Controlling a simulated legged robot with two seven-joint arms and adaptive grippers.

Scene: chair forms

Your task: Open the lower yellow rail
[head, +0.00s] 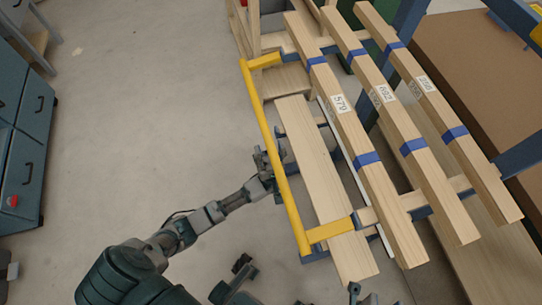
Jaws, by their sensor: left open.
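A yellow rail (270,130) runs along the left side of a rack of wooden beams. Yellow end arms join it to the rack at the top and bottom. My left gripper (270,160) is open at the middle of the rail. Its parts show on both sides of the bar, and the bar hides some of it. I cannot tell whether the fingers touch the rail. Dark parts at the bottom edge may belong to my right gripper (362,296), but they are cut off and its jaws are unclear.
Long beams with blue bands and white labels (341,103) lie on the rack right of the rail. A plain beam (318,175) lies close beside it. A blue cabinet (25,135) stands far left. The grey floor between is clear.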

